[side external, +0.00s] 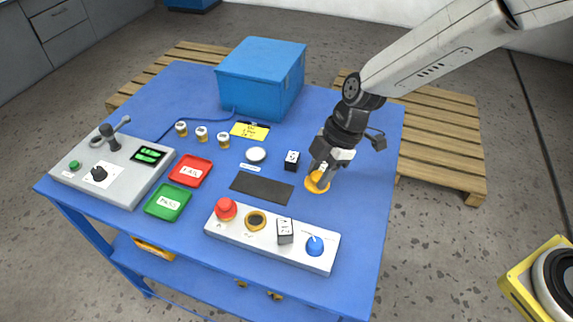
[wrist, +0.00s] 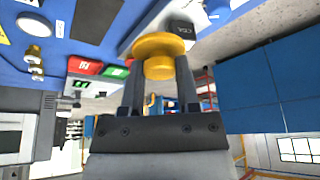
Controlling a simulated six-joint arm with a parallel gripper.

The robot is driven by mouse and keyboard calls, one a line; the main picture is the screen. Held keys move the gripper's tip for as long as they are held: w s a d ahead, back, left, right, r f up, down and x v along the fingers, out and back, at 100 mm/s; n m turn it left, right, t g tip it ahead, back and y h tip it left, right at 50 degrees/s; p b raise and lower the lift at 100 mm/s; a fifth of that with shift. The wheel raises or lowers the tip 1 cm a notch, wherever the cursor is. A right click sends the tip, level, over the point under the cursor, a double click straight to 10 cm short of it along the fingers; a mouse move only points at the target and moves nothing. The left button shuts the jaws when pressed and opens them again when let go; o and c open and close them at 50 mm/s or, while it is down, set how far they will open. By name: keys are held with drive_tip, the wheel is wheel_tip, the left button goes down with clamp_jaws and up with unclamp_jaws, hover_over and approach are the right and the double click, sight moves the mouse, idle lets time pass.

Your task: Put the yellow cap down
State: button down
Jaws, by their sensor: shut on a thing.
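The yellow cap (side external: 317,184) is at the right part of the blue table, directly under my gripper (side external: 321,166). In the wrist view the cap (wrist: 158,50) sits between the two fingertips, and my gripper (wrist: 160,75) is shut on it. The cap has a wide round flange and a narrower body. I cannot tell whether its underside touches the table or hangs just above it.
Left of the cap are a small black cube (side external: 292,160), a white disc (side external: 256,155) and a dark mat (side external: 262,187). A white panel (side external: 270,246) with a red button and blue knob lies in front. A blue box (side external: 262,75) stands behind. The table's right strip is clear.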

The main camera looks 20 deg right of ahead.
drive_tip(key=w+a+f, duration=0.3)
drive_tip(key=w, duration=0.3)
approach(271, 192)
drive_tip(key=shift+s+a+f, duration=0.6)
drive_tip(key=shift+s+a, duration=0.15)
drive_tip(key=shift+a, duration=0.1)
drive_tip(key=shift+w+a+f, duration=0.2)
drive_tip(key=shift+w+f, duration=0.2)
drive_tip(key=shift+f, duration=0.05)
drive_tip(key=shift+w+f, duration=0.1)
drive_tip(key=shift+f, duration=0.05)
drive_tip(key=shift+w+a+f, duration=0.1)
drive_tip(key=shift+w+f, duration=0.05)
drive_tip(key=shift+f, duration=1.55)
drive_tip(key=shift+f, duration=0.15)
drive_tip(key=shift+c, duration=1.6)
unclamp_jaws()
